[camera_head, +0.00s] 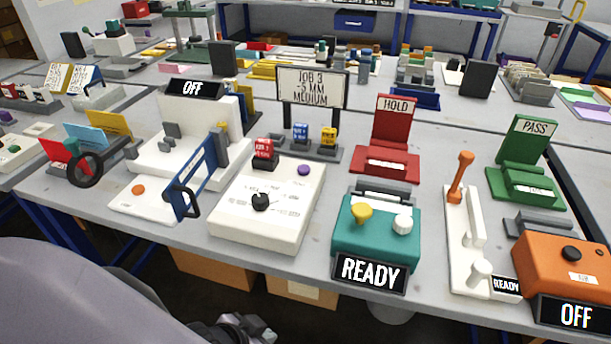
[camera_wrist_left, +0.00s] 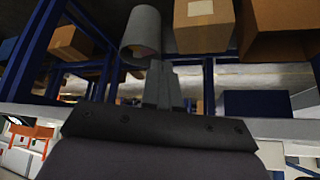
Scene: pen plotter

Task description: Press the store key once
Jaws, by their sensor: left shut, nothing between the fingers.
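No key with a readable "store" label shows. The white console (camera_head: 252,228) in the middle of the bench has a black knob (camera_head: 261,202) and a purple round button (camera_head: 304,170). An orange round button (camera_head: 138,189) sits on the white plate to its left. The teal box (camera_head: 372,248) with a yellow knob and a white knob stands to its right, its display reading READY. My left gripper (camera_head: 258,330) is at the bottom edge of the head view, below and in front of the bench, apart from all controls. In the left wrist view its fingers (camera_wrist_left: 162,85) are shut and empty. My right gripper is out of view.
A blue hinged frame (camera_head: 196,180) stands up left of the console. A JOB 3 sign (camera_head: 311,87) and coloured blocks stand behind it. An orange box (camera_head: 568,264) and a tall orange lever (camera_head: 461,175) are at the right. Cardboard boxes (camera_head: 215,269) lie under the bench.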

